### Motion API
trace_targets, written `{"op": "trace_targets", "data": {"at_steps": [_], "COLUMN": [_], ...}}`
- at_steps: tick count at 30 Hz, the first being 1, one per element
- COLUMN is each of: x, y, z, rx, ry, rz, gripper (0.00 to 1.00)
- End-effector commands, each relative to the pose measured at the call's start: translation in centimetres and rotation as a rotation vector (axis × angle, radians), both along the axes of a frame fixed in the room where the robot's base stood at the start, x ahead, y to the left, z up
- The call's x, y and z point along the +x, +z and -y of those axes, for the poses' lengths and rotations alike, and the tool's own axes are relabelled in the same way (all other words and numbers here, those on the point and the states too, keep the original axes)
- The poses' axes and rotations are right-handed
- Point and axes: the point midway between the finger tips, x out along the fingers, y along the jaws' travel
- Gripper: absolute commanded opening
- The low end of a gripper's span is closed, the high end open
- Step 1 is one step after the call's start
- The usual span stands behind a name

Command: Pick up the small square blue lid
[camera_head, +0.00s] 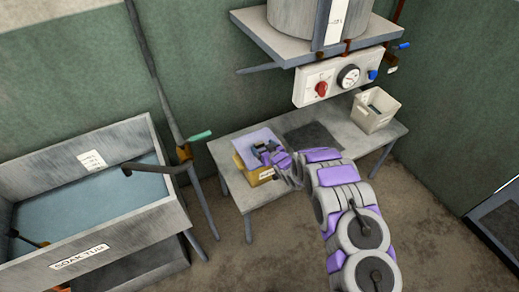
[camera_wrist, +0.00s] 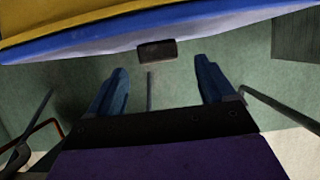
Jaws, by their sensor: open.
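A square pale-blue lid (camera_head: 250,138) lies on a yellow box (camera_head: 243,169) on the metal table. A small dark block, apparently the lid's knob, shows at its middle. In the wrist view the lid (camera_wrist: 75,48) is a blue and white band below the yellow box (camera_wrist: 60,22), and the dark knob (camera_wrist: 157,50) stands out from it. My gripper (camera_head: 265,147) is over the lid in the head view. In the wrist view my gripper (camera_wrist: 163,78) is open, with a blue finger either side of the knob's line and nothing held. The knob looks apart from both fingers.
A cream bin (camera_head: 374,112) stands at the table's right end, with a dark flat patch (camera_head: 314,138) between. A control panel (camera_head: 345,78) and a large vessel (camera_head: 320,18) hang above the table. A soak tub (camera_head: 90,190) stands at left, with a pole beside it.

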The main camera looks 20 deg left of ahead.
Motion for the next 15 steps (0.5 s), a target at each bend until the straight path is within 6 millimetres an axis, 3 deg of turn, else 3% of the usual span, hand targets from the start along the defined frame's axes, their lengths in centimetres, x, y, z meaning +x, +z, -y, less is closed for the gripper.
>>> {"op": "trace_targets", "data": {"at_steps": [6, 15], "x": [1.5, 1.9], "y": [-1.2, -1.2], "z": [-1.6, -1.9], "rx": [0.002, 0.002], "ry": [0.002, 0.000], "rz": [0.001, -0.001], "gripper": [0.83, 0.83]}}
